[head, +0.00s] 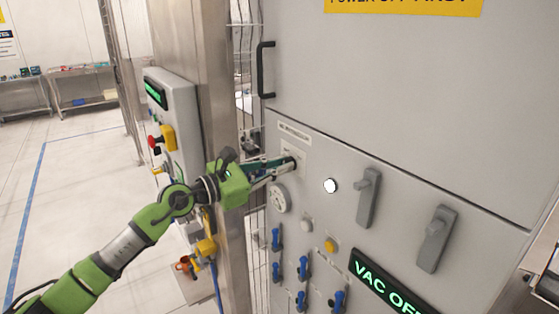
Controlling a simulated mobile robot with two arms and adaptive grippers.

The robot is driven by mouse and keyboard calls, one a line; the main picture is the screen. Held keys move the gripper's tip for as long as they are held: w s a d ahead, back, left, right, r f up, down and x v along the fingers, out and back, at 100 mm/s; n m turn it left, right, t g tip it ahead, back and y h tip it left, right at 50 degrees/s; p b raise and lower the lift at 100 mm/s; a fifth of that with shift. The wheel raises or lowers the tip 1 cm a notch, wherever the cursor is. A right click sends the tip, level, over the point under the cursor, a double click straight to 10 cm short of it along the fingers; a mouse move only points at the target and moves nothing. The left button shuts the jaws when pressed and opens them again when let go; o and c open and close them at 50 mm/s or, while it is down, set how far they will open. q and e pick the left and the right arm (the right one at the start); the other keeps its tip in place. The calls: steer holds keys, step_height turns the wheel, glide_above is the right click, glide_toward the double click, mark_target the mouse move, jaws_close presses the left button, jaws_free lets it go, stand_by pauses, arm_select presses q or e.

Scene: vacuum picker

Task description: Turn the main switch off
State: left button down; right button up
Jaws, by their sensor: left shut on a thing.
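My left gripper (280,168) reaches in from the left to the grey control panel and is shut on the main switch, with its fingertips at the panel face. The switch sits on a small light plate (292,150) under a printed label (295,132). The fingers hide most of the switch, so I cannot tell its position. My right gripper is not in view.
Close by are a round gauge (280,198), a white lamp (330,186), two grey levers (368,197) (436,239), a yellow button (330,245) and several blue valves (303,267). A green display (388,284) reads "VAC OF", cut off. A steel post (195,60) stands left of the panel.

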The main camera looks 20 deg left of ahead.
arm_select(q)
steer(key=n+p, duration=0.2)
steer(key=n, duration=0.1)
steer(key=n+p, duration=0.3)
steer(key=n, duration=0.1)
steer(key=n+p, duration=0.2)
steer(key=n, duration=0.1)
steer(key=shift+w+a+r+n, duration=0.25)
steer(key=shift+a+r+n, duration=0.05)
steer(key=shift+f+n+p, duration=0.1)
steer(key=shift+n+p, duration=0.6)
steer(key=shift+n, duration=0.3)
steer(key=c, duration=2.2)
jaws_free()
steer(key=shift+w, duration=0.1)
steer(key=shift+o, duration=0.6)
steer(key=shift+f, duration=0.2)
